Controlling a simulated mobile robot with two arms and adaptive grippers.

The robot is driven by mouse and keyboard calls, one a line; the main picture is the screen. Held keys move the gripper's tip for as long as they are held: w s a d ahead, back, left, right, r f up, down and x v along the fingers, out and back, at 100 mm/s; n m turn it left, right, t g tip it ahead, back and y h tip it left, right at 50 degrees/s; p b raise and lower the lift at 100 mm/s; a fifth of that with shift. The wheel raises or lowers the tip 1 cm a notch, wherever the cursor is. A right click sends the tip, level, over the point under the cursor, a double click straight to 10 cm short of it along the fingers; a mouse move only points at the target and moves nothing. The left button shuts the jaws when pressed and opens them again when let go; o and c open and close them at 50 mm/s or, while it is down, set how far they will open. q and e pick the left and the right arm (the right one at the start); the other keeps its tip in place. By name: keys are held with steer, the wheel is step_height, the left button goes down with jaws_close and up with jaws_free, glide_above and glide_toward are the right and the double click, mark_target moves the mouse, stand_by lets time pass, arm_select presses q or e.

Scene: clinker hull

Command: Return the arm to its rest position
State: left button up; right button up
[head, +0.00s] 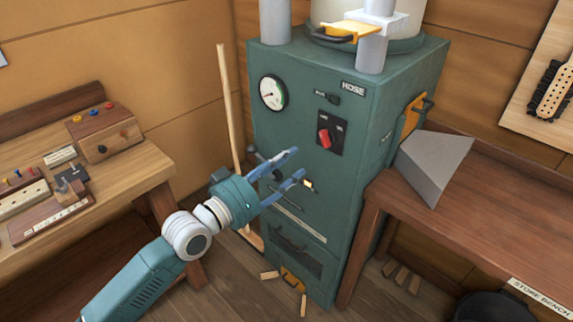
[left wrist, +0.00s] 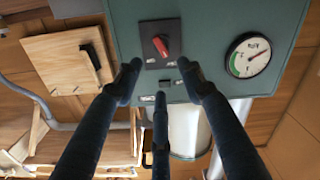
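My left gripper (head: 296,164) reaches in from the lower left in the head view, in front of the green cabinet's (head: 350,190) face. Its blue fingers are spread apart with nothing between them. In the left wrist view the left gripper (left wrist: 160,80) shows three dark fingers, apart and empty, pointing at the cabinet (left wrist: 205,25). The red switch (head: 324,137) is above and right of the fingertips in the head view; it also shows in the left wrist view (left wrist: 160,45). I cannot tell if a finger touches the cabinet. My right gripper is not in view.
A round gauge (head: 272,93) is on the cabinet. A wooden pole (head: 230,110) leans behind my gripper. A workbench (head: 145,170) stands left, a store bench (head: 480,215) with a grey hopper-like piece (head: 436,160) right. Wooden pieces (head: 270,275) lie on the floor.

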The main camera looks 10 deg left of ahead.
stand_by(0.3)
arm_select(q)
steer(key=s+a+f+n+g+y, duration=0.1)
steer(key=a+f+y, duration=0.3)
steer(key=f, duration=1.1)
steer(key=a+f+n+g+y, duration=0.15)
steer(key=a+f, duration=0.55)
steer(key=f, duration=0.9)
steer(key=s+a+f+g+y, duration=0.2)
steer(key=s+f, duration=0.6)
steer(key=f, duration=0.2)
steer(key=s+a+f+g+y, duration=0.2)
steer(key=s+a+f, duration=0.1)
steer(key=s+f, duration=0.55)
steer(key=s+f+m+g, duration=0.1)
steer(key=s+f+g, duration=0.1)
steer(key=s+f, duration=0.4)
steer(key=s+f+m+g, duration=0.1)
steer(key=s+f, duration=0.5)
steer(key=s, duration=1.1)
steer(key=s+f+m+g+y, duration=0.1)
steer(key=s+f+g, duration=0.3)
steer(key=s, duration=0.8)
step_height(320, 180, down, 2)
steer(key=shift+s+a+f, duration=0.1)
steer(key=shift+s+a, duration=0.05)
